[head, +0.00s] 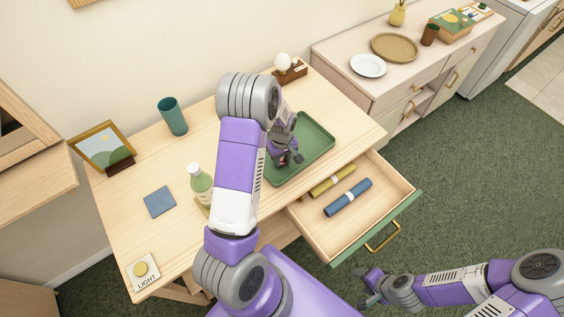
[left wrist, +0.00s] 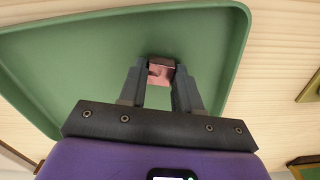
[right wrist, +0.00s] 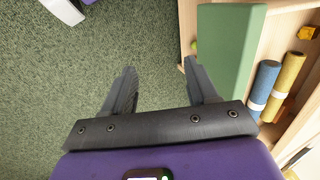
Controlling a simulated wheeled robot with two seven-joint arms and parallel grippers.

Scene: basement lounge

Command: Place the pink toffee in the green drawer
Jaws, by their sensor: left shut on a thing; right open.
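The pink toffee (left wrist: 161,72) sits between the fingertips of my left gripper (left wrist: 160,80), which is shut on it over the green tray (left wrist: 85,60). In the head view my left gripper (head: 287,157) is at the tray (head: 317,135), and the toffee is hidden there. The green-fronted drawer (head: 385,225) stands open below the tabletop, with a yellow roll (head: 332,181) and a blue roll (head: 348,197) inside. My right gripper (head: 368,288) is open and empty near the drawer front (right wrist: 232,50), above the carpet.
A green-labelled bottle (head: 199,180), a teal cup (head: 172,116), a blue cloth (head: 160,202), a picture frame (head: 102,147) and a light switch (head: 143,271) are on the desk. A sideboard with a white plate (head: 368,65) stands behind. The drawer has free room beside the rolls.

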